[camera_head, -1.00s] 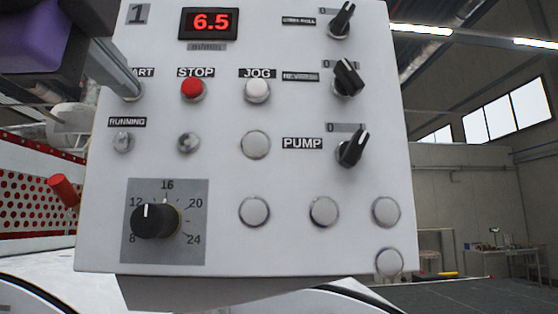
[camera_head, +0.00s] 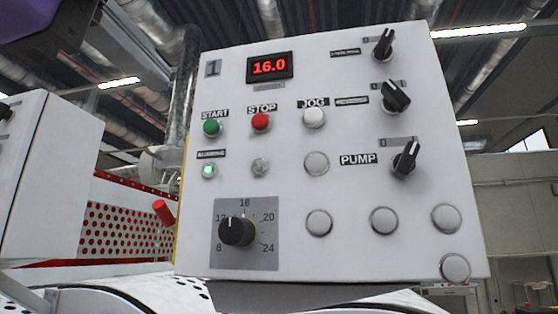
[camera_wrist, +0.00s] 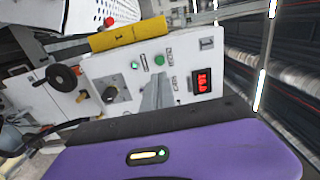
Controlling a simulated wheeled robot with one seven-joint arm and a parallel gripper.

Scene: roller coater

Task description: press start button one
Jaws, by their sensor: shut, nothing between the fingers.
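The green start button (camera_head: 212,127) is on the white control panel marked 1 (camera_head: 390,260), below the START label and left of the red stop button (camera_head: 261,121). The lamp (camera_head: 208,171) below it glows green. The red display (camera_head: 270,67) reads 16.0. In the wrist view the panel appears turned, with the start button (camera_wrist: 160,59) and lit lamp (camera_wrist: 134,65) uncovered. My gripper (camera_wrist: 158,78) is shut and empty in front of the panel, its tips beside the start button in that picture. It hides the stop button there. The distance to the panel cannot be told.
A speed dial (camera_head: 236,231) and several selector knobs, including the pump knob (camera_head: 405,159), stick out from the panel. Another white box (camera_head: 45,185) stands at the left.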

